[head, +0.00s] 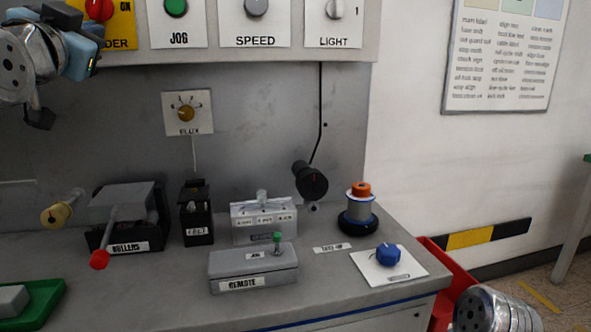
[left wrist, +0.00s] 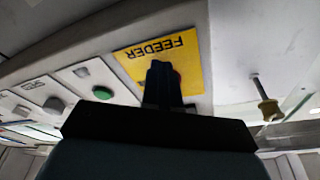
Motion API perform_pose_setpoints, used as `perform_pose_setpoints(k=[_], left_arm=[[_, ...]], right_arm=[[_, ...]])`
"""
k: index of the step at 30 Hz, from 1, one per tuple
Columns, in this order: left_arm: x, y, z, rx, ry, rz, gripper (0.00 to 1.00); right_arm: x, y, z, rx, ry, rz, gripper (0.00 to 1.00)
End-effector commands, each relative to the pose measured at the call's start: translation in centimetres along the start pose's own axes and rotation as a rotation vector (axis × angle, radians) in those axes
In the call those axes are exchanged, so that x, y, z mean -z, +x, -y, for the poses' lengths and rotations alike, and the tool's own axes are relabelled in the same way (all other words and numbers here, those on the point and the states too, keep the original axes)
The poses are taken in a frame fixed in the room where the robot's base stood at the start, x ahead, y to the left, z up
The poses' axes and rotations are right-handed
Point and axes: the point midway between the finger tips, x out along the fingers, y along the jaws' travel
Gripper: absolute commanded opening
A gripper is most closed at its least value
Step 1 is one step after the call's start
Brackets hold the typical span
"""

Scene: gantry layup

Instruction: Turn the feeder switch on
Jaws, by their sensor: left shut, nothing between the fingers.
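The feeder switch is a red knob (head: 99,9) on a yellow plate (head: 125,22) at the top left of the head view, cut by the frame's top edge. "ON" shows at its right; the knob's setting cannot be read. My left gripper (head: 88,48) is just below and left of it, shut and empty. In the left wrist view the dark fingertips (left wrist: 160,67) are in front of the yellow FEEDER plate (left wrist: 190,62) and hide most of the knob. I cannot tell whether they touch it. My right gripper is out of view; only part of my right arm shows.
Right of the feeder plate are the green JOG button (head: 176,7), the SPEED knob (head: 256,6) and the LIGHT switch (head: 335,9). A FLUX dial (head: 187,113) is on the wall below. Several control boxes, a spool (head: 358,207) and a blue knob (head: 388,254) stand on the bench.

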Motion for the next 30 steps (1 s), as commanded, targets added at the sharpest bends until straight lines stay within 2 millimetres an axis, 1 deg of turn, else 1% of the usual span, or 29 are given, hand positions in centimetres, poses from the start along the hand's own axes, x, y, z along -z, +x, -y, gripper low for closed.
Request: perform_pose_setpoints(k=[11, 30], left_arm=[[0.2, -0.1, 0.3, 0.001, 0.0, -0.005, 0.0], [0.0, -0.1, 2.2, 0.002, 0.0, -0.004, 0.0]], right_arm=[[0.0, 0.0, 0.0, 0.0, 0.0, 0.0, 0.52], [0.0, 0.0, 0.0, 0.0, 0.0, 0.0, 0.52]])
